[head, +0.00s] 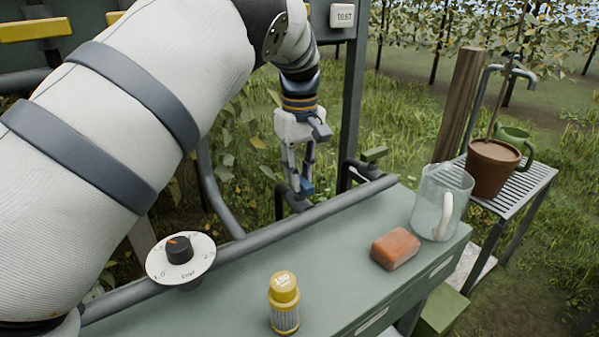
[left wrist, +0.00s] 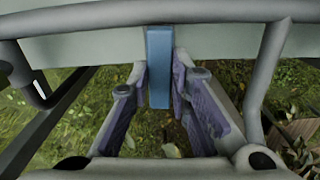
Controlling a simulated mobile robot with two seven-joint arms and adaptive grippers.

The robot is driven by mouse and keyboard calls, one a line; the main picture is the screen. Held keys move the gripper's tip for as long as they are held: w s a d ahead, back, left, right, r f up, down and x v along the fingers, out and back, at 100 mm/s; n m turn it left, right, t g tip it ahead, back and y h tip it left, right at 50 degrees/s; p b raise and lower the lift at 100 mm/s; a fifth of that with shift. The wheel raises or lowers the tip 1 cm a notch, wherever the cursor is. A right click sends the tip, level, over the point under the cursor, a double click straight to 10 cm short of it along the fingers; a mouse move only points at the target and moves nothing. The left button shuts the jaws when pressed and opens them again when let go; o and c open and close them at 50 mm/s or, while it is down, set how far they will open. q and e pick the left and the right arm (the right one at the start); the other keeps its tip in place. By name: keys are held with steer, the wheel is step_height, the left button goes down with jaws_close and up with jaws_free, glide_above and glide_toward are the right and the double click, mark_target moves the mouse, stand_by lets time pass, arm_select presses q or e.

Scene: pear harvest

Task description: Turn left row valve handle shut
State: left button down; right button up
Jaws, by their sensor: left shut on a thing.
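The left row valve handle (left wrist: 159,65) is a blue bar; in the left wrist view it points down from the pipe between my fingers. My left gripper (head: 299,178) reaches down behind the bench and is shut on this blue handle. In the left wrist view the fingers (left wrist: 160,85) stand on both sides of it. The valve body is mostly hidden. My right gripper is not in view.
A second valve with a green handle (head: 374,154) stands to the right. A grey pipe rail (head: 300,222) runs along the bench (head: 235,290).

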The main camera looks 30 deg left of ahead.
arm_select(q)
steer(key=m, duration=0.3)
steer(key=shift+r+p, duration=0.1)
steer(key=shift+p, duration=0.3)
steer(key=m, duration=0.4)
steer(key=shift+m, duration=0.3)
steer(key=m, duration=0.4)
steer(key=shift+p, duration=0.35)
steer(key=m, duration=0.5)
steer(key=shift+m, duration=0.4)
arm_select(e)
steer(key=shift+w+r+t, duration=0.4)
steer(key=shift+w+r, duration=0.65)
arm_select(q)
steer(key=shift+f, duration=0.2)
steer(key=c, duration=1.5)
jaws_free()
steer(key=shift+r, duration=0.15)
